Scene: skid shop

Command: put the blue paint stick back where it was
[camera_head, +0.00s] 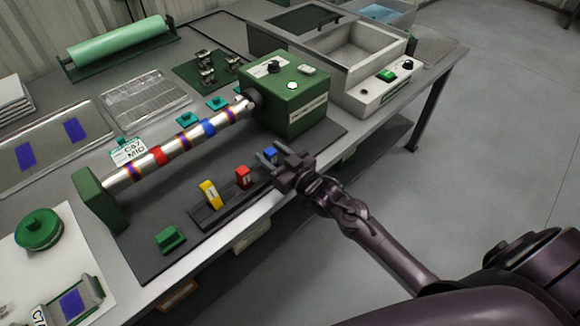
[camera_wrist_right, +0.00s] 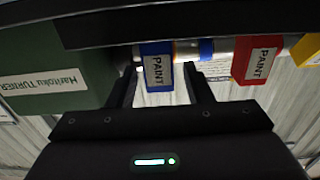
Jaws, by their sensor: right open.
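The blue paint stick (camera_head: 270,152) stands upright at the right end of the black rack (camera_head: 212,212), its foot hidden by my gripper in the head view. In the right wrist view the blue stick (camera_wrist_right: 157,72), labelled PAINT, shows between my two fingers. My right gripper (camera_head: 268,159) is open around it, with small gaps visible on both sides. The red paint stick (camera_head: 243,177) and the yellow paint stick (camera_head: 209,194) stand in the same rack to the left. My left gripper is not in view.
A metal tube (camera_head: 157,157) with coloured bands runs behind the rack, from a green end block (camera_head: 98,198) to the green turner box (camera_head: 294,103). A green block (camera_head: 170,238) lies left of the rack. The bench's front edge is close to the rack.

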